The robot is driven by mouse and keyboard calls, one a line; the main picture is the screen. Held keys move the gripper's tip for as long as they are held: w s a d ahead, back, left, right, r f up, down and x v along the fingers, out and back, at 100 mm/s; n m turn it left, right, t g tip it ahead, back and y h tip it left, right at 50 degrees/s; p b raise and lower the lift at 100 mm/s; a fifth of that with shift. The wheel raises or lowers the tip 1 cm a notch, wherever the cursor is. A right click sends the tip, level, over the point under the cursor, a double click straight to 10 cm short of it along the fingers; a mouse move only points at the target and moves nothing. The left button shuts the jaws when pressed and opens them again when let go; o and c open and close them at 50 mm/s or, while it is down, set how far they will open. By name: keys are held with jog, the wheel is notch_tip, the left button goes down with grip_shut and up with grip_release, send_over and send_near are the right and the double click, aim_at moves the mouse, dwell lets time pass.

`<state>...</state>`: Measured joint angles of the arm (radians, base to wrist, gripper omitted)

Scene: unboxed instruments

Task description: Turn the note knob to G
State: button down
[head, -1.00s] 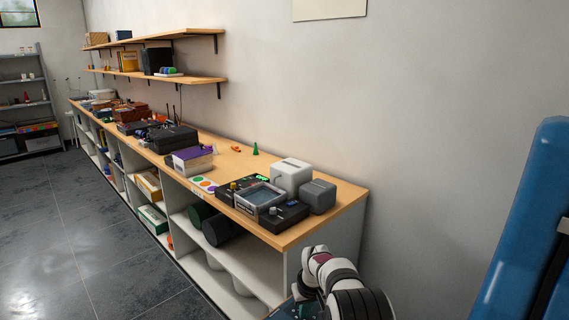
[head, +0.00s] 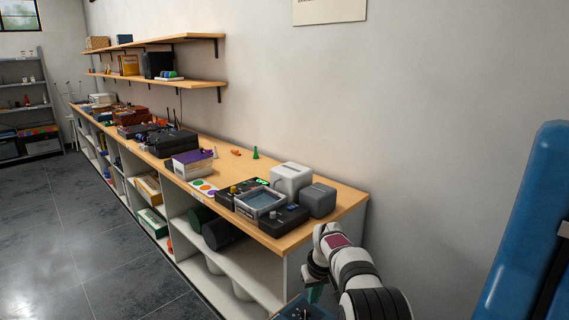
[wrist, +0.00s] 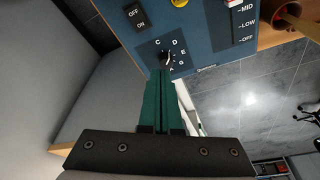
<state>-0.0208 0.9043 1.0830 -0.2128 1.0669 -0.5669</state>
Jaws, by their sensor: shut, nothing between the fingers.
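The note knob (wrist: 166,58) is a small black knob with a white pointer mark on a dark square of the blue panel (wrist: 205,45). Letters including C, D, E, G and A ring it. The white mark appears toward the lower right, but I cannot tell which letter it meets. My gripper (wrist: 163,72) has green fingers closed together, empty. Their tips are at the knob's lower edge and hide part of the dial; I cannot tell whether they touch. In the head view the panel (head: 300,310) shows at the bottom edge, below my gripper (head: 314,294).
An OFF/ON label (wrist: 136,16), a yellow knob (wrist: 179,3) and a MID/LOW/OFF slider (wrist: 236,25) are near the dial. A red-brown cup-like object (wrist: 288,14) is at upper right. The bench (head: 285,240) holds several instruments.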

aim_at(305, 313)
notch_tip(305, 313, down, 6)
jog(key=shift+f, duration=0.15)
jog(key=shift+w+a, duration=0.2)
dwell(0.8)
jog(key=shift+a, duration=0.15)
jog(key=shift+s+a, duration=0.2)
jog(key=shift+a, duration=0.55)
jog(key=shift+s, duration=0.1)
